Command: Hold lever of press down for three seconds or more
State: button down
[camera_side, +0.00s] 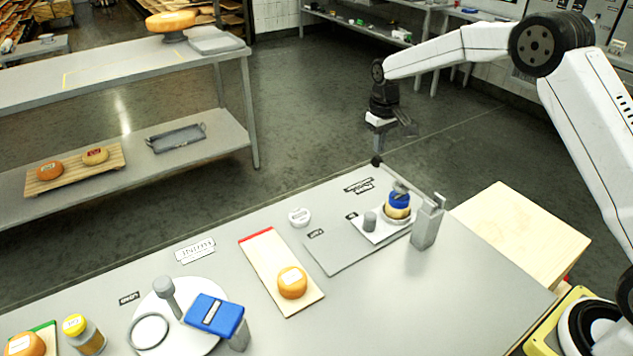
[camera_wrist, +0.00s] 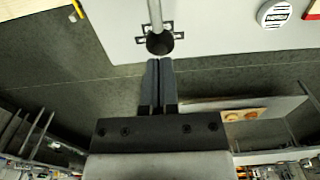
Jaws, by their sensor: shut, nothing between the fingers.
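The press stands at the table's right end. Its grey column (camera_side: 427,226) is upright beside a cheese wheel (camera_side: 397,213) with a blue piece (camera_side: 399,199) on top. The press lever ends in a dark round knob (camera_side: 376,160) near the table's far edge. In the wrist view the lever's grey rod (camera_wrist: 155,14) runs up from the black knob (camera_wrist: 160,43). My gripper (camera_side: 378,149) is shut and empty, pointing down at the knob. In the wrist view its fingertips (camera_wrist: 160,62) are right by the knob; I cannot tell whether they touch.
A small grey cylinder (camera_side: 370,221) stands by the cheese wheel. A board with another cheese wheel (camera_side: 292,282), a white round item (camera_side: 299,217) and a blue-topped device (camera_side: 216,314) lie further left. A wooden block (camera_side: 520,240) adjoins the table at right. Open floor lies behind the table.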

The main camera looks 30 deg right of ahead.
aim_at(377, 158)
jog(key=shift+f, duration=2.3)
jog(key=shift+s+f, duration=0.15)
jog(key=shift+f, duration=0.25)
dwell(5.3)
